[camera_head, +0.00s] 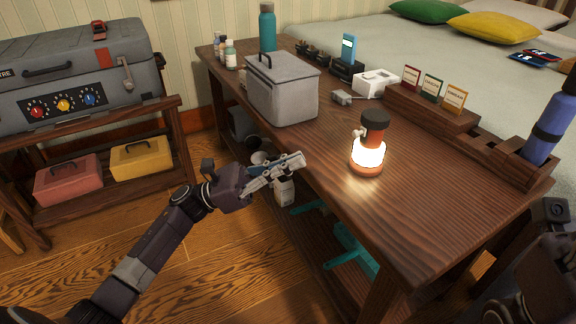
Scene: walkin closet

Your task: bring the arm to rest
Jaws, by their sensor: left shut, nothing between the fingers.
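My left gripper (292,163) comes in from the lower left on its dark arm. It is shut with nothing between its fingers. It hangs in front of the left edge of the wooden table (430,220), close to the edge and below the grey lidded box. In this view I cannot tell whether it touches the table. Part of my right arm shows at the lower right edge, dark and cut off by the frame; its fingers are not visible.
On the table stand a grey box (284,92), a lit lantern (369,150), a teal bottle (267,28), a card holder (432,108) and a blue bottle (552,128). A low shelf at left holds a grey case (75,80), a red box (68,180) and a yellow box (141,158). The floor at lower left is open.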

